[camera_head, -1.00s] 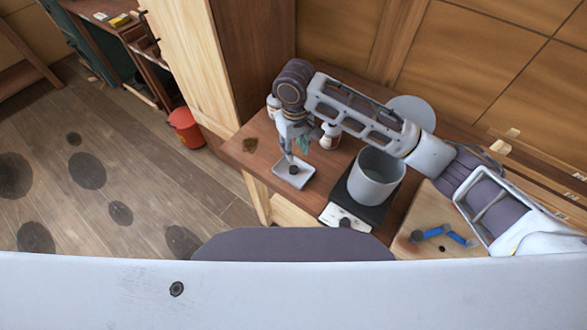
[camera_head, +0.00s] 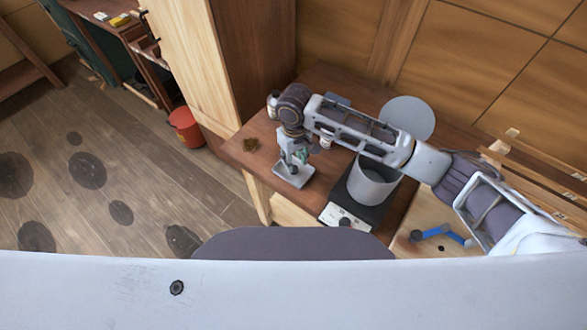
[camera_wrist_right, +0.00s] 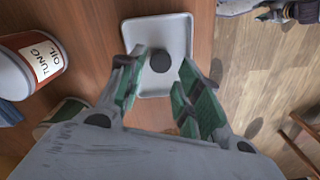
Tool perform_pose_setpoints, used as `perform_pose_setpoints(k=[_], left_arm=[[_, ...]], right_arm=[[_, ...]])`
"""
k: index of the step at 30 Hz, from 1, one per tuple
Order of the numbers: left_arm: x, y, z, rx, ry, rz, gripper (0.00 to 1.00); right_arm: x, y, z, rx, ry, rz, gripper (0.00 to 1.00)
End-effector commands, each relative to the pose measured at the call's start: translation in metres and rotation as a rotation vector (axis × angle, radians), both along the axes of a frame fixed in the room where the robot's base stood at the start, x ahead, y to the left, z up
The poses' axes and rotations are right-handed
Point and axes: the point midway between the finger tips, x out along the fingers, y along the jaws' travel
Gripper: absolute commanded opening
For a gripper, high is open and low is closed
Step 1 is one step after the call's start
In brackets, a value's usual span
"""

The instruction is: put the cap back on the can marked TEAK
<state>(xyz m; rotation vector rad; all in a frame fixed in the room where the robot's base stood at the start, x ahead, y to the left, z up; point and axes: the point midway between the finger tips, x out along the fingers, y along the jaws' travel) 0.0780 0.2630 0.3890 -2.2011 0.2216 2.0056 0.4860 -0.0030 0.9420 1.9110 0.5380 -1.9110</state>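A small dark round cap (camera_wrist_right: 160,62) lies in a white tray (camera_wrist_right: 178,28) in the right wrist view. My right gripper (camera_wrist_right: 158,80) is open, its green-padded fingers either side of the cap in that view; I cannot tell whether they touch it. In the head view my right gripper (camera_head: 293,168) is low over the tray (camera_head: 285,181) and hides the cap. No can reading TEAK is legible. A partly hidden can (camera_wrist_right: 62,112) beside the gripper shows no readable label. My left gripper does not show in the head view.
A grey pot (camera_head: 372,182) sits on a dark hotplate (camera_head: 340,213) to the right. A blue-handled tool (camera_head: 450,233) lies on a pale board. A red bucket (camera_head: 186,127) is on the floor.

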Motion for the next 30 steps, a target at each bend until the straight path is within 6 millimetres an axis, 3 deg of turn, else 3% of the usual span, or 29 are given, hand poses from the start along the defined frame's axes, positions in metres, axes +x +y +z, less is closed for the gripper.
perform_pose_setpoints(k=[15,30], left_arm=[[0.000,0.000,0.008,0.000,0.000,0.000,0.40],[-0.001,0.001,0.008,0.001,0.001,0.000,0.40]], right_arm=[[0.002,0.003,-0.047,0.000,0.000,0.001,0.34],[0.002,0.003,-0.048,0.000,0.000,0.001,0.34]])
